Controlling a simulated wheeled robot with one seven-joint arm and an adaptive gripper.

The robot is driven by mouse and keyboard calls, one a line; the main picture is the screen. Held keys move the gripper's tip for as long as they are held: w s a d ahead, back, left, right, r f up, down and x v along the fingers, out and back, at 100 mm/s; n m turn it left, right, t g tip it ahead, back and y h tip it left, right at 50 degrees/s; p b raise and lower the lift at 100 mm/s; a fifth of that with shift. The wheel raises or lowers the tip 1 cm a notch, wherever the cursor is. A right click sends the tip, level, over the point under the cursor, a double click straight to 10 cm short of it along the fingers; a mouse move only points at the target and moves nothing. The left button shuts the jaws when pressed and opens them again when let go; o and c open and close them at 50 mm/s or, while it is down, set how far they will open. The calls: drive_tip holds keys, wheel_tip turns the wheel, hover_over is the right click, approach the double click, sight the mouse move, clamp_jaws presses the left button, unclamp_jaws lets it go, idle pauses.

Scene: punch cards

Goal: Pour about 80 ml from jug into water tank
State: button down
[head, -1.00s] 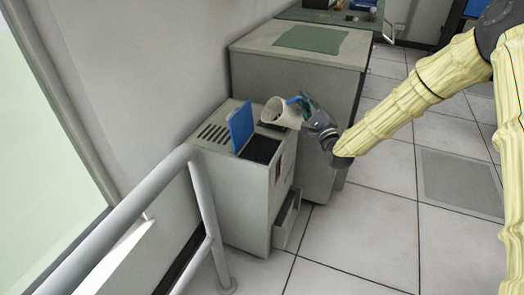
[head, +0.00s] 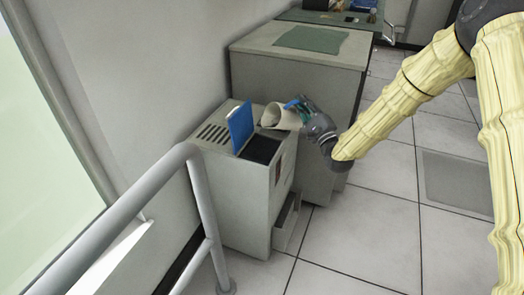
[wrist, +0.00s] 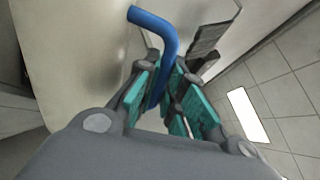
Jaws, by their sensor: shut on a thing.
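The cream jug (head: 281,117) is tilted on its side above the back right part of the grey machine's top. Its mouth points left, towards the raised blue lid (head: 240,127). A dark opening (head: 261,149) lies beside the lid; I take it for the water tank's. My gripper (head: 301,106) is shut on the jug's blue handle, to the right of the jug. In the wrist view the blue handle (wrist: 158,45) runs between the teal finger pads (wrist: 172,92), with the jug's pale body (wrist: 75,60) at left. No water or stream is visible.
The grey machine (head: 243,200) has a vent at its back left and an open lower compartment (head: 287,222) at front right. A larger cabinet (head: 300,62) stands behind. A grey railing (head: 130,205) crosses the front left. Tiled floor at right is free.

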drive_tip(key=shift+s+d+n, duration=0.3)
drive_tip(key=shift+s+d, duration=0.1)
drive_tip(key=shift+d, duration=0.05)
idle(0.6)
drive_tip(key=shift+s+d+r+n+y+b, duration=0.1)
drive_tip(key=shift+s+d+n+y+b, duration=0.2)
drive_tip(key=shift+n+b, duration=0.25)
idle(1.0)
drive_tip(key=m+p, duration=0.1)
drive_tip(key=w+d+m+h+p, duration=0.1)
drive_tip(key=m, duration=0.1)
drive_tip(key=m+h+p, duration=0.1)
drive_tip(key=m, duration=0.1)
drive_tip(key=shift+w+d+r+t, duration=0.25)
drive_tip(key=shift+d+r+t, duration=0.1)
drive_tip(key=shift+t, duration=0.05)
drive_tip(key=shift+m+h+p, duration=0.35)
drive_tip(key=shift+m+h, duration=0.05)
drive_tip(key=shift+m, duration=0.05)
drive_tip(key=shift+w+f+m, duration=0.1)
drive_tip(key=shift+w+m, duration=0.1)
drive_tip(key=shift+m, duration=0.1)
